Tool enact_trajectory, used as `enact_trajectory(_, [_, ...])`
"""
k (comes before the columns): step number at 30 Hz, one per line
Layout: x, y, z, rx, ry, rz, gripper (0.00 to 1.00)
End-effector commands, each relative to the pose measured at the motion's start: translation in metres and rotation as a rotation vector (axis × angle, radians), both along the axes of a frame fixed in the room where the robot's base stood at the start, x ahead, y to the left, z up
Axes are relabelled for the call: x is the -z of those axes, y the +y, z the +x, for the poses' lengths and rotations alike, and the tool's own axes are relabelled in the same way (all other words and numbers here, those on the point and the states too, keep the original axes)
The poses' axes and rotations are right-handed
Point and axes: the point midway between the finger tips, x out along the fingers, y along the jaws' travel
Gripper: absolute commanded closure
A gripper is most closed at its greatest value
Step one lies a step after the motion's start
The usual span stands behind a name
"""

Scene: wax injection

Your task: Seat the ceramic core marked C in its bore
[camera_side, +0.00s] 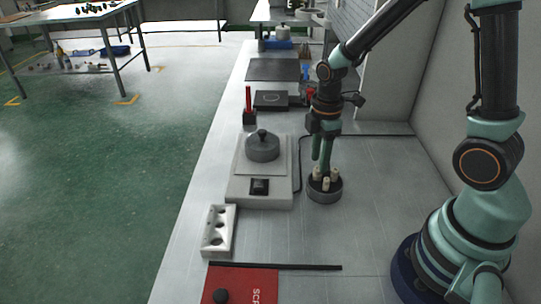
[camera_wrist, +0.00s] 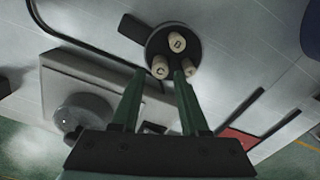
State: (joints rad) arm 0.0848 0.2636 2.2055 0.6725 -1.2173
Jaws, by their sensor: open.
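The ceramic core marked C (camera_wrist: 160,66) stands in a round dark holder (camera_side: 324,196), seen from above in the wrist view. A core marked D (camera_wrist: 178,42) and a third pale core (camera_wrist: 190,68) stand beside it; the third one's mark is partly hidden. My gripper (camera_wrist: 162,77) is open and empty, its two green fingers on either side of core C in the picture. In the side view my gripper (camera_side: 321,166) points down at the cores; I cannot tell whether the fingertips are level with C. A white block with several round bores (camera_side: 229,236) lies at the front left.
A pale machine (camera_side: 240,190) with a round grey lid (camera_side: 263,147) stands left of the holder. A red mat (camera_side: 240,284) with a black knob and a dark bar (camera_side: 300,267) lie in front. The bench right of the holder is clear.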

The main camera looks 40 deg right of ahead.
Motion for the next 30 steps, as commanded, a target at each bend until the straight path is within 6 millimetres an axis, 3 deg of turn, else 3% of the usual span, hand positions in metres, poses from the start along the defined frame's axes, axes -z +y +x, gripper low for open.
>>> enact_trajectory(6, [0.022, 0.0, -0.001, 0.0, 0.002, 0.0, 0.56])
enact_trajectory(14, [0.024, 0.0, 0.0, 0.0, 0.0, 0.0, 0.56])
enact_trajectory(15, [0.024, 0.0, 0.0, 0.0, 0.0, 0.0, 0.63])
enact_trajectory(18, [0.024, 0.0, 0.0, 0.0, 0.0, 0.0, 1.0])
enact_trajectory(30, [0.021, 0.0, 0.0, 0.0, -0.001, 0.0, 1.0])
